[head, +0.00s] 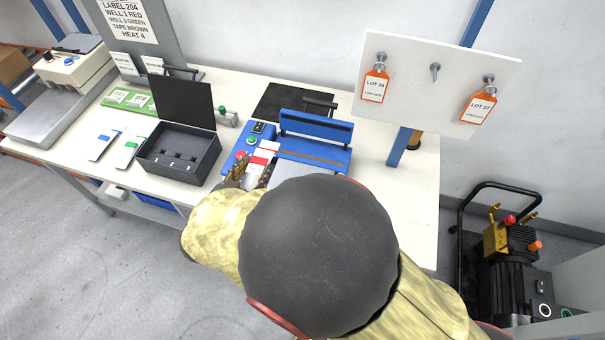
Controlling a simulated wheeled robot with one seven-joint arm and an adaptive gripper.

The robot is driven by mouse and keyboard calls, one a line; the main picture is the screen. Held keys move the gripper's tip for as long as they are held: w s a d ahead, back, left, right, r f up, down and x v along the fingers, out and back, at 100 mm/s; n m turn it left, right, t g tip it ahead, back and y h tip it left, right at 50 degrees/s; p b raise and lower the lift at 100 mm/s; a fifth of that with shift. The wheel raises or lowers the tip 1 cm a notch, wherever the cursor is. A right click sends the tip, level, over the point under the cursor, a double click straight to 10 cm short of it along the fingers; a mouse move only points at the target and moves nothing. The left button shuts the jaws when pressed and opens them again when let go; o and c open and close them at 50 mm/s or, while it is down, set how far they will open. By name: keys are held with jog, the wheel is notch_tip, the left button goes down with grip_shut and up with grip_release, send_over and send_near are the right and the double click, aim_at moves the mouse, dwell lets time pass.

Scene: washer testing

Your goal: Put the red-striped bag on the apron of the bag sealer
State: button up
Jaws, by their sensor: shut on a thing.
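The red-striped bag (265,155) is white with a red band and shows just beyond my gripper (254,178). My gripper is shut on the bag's near end; my own arm hides part of the fingers and the bag's lower edge. The blue bag sealer (316,142) stands on the bench, right of the bag. Its grey metal apron (295,169) lies at the sealer's near side, partly hidden behind my arm. The bag is at the left end of the sealer, by its control buttons. I cannot tell whether the bag touches the sealer.
An open black case (178,157) stands left of my gripper. A blue-marked bag (103,146) and a green-marked bag (129,151) lie farther left on the white bench (80,150). A pegboard with orange lot tags (375,86) stands at right. Bench right of the sealer is clear.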

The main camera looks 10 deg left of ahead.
jog(key=shift+s+a, duration=0.15)
jog(key=shift+s, duration=0.1)
jog(key=w+d+f+b, duration=0.2)
jog(key=d+f, duration=0.1)
jog(key=w+d+f+b, duration=0.1)
jog(key=w+d+f, duration=0.2)
jog(key=d, duration=0.1)
jog(key=w+d+f+b, duration=0.2)
jog(key=w+d+f, duration=0.1)
jog(key=shift+d+f+b, duration=0.1)
jog(key=shift+d+b, duration=0.05)
jog(key=shift+b, duration=0.15)
jog(key=shift+d+f, duration=0.15)
jog(key=shift+f, duration=0.1)
jog(key=shift+w+d+f+b, duration=0.1)
jog(key=shift+w+f+b, duration=0.1)
jog(key=shift+f+b, duration=1.2)
jog(key=shift+f+p, duration=0.3)
jog(key=shift+f, duration=0.15)
jog(key=o, duration=1.3)
jog(key=shift+c, duration=0.2)
